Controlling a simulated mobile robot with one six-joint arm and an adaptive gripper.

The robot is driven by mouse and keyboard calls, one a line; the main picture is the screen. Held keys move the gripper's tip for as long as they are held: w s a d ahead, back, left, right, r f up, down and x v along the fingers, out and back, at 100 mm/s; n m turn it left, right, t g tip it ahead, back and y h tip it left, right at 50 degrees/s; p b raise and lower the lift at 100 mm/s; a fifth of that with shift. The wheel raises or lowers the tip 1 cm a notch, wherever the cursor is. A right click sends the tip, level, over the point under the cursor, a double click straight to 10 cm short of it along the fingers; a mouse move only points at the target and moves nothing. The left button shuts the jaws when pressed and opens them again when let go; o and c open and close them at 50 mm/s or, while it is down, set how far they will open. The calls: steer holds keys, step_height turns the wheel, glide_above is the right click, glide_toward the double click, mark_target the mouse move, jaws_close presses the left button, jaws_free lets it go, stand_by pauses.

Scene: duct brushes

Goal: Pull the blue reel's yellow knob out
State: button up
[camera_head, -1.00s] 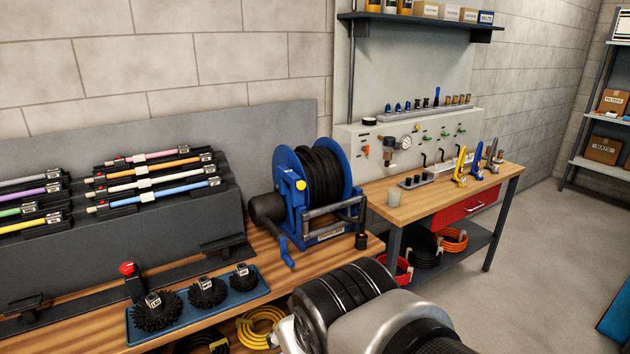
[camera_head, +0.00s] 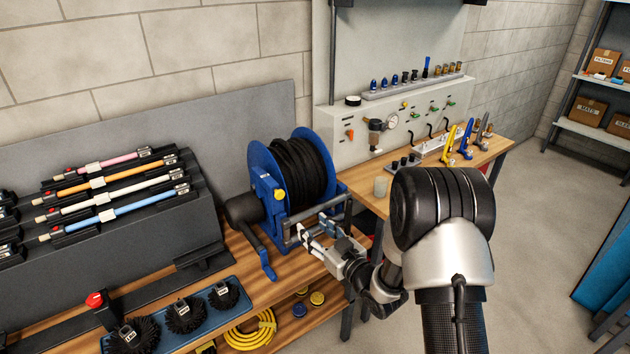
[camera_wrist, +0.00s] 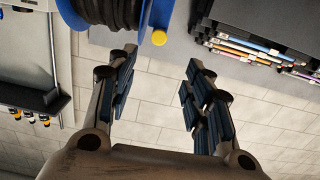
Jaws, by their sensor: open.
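The blue reel (camera_head: 262,165) stands on the wooden bench with a black hose wound on its drum. Its yellow knob (camera_head: 280,194) sits on the near side of the blue frame. In the wrist view the yellow knob (camera_wrist: 159,38) shows at the top, beside the reel's blue rim (camera_wrist: 160,12), beyond the fingertips. My gripper (camera_head: 318,228) is open and empty, in front of the reel and to the right of the knob. In the wrist view my gripper (camera_wrist: 159,72) has its two fingers wide apart, with nothing between them.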

mark_target(281, 195)
steer(key=shift+y, duration=0.3)
steer(key=b+x, duration=0.1)
steer(key=x, duration=1.6)
steer(key=shift+w+d, duration=0.15)
steer(key=shift+d, duration=0.05)
steer(key=shift+c, duration=0.4)
jaws_close()
